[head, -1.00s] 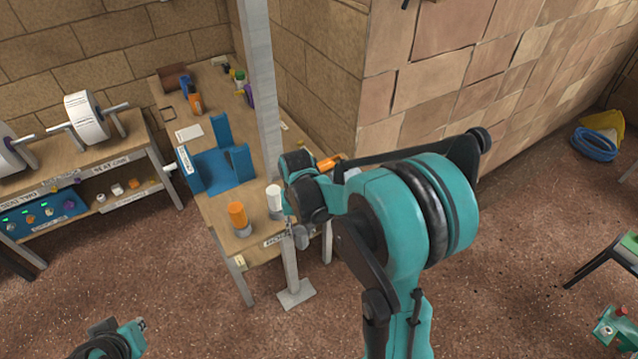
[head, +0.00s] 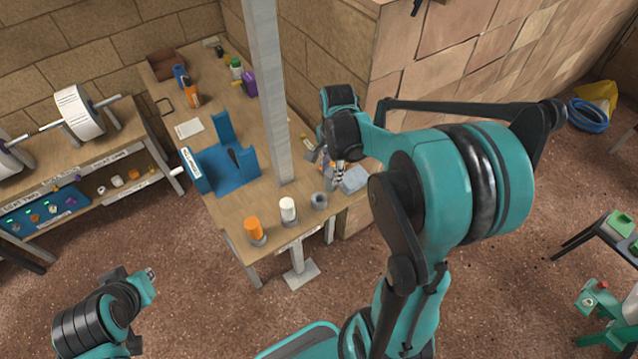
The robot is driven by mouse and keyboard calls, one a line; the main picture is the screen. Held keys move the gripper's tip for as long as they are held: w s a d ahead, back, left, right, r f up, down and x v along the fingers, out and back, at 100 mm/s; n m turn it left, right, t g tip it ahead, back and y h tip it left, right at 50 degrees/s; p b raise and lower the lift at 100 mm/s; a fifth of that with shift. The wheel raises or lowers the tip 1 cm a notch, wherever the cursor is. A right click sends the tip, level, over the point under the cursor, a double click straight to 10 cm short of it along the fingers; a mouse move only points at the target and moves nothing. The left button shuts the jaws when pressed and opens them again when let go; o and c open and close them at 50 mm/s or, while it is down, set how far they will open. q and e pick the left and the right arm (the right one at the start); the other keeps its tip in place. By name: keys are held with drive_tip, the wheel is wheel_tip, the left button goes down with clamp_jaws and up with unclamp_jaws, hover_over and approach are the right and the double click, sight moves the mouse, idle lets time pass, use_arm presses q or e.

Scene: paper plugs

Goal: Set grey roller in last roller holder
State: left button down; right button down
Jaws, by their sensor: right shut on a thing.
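My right gripper (head: 338,174) points down at the right part of the bench, beside a pale grey-blue block or tray (head: 355,180). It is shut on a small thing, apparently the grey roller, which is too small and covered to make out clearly. A row of holders stands along the bench's front edge. An orange roller (head: 253,228) stands in the left one and a white roller (head: 288,208) in the middle one. The last holder (head: 319,201), grey with a dark opening, looks empty. My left gripper (head: 149,280) is low at the left, away from the bench; its jaws are unclear.
A grey post (head: 268,90) rises through the bench left of my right gripper. A blue stand (head: 226,170) and several bottles stand farther back. A shelf with paper reels (head: 78,112) is at the left. A brick wall is close behind at the right.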

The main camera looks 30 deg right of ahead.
wheel_tip(320, 180, down, 6)
drive_tip(key=w+a, duration=0.2)
drive_tip(key=shift+a+b, duration=0.25)
drive_tip(key=shift+b, duration=0.15)
drive_tip(key=shift+s, duration=0.1)
drive_tip(key=shift+f, duration=0.1)
drive_tip(key=c, duration=1.1)
unclamp_jaws()
drive_tip(key=shift+o, duration=0.2)
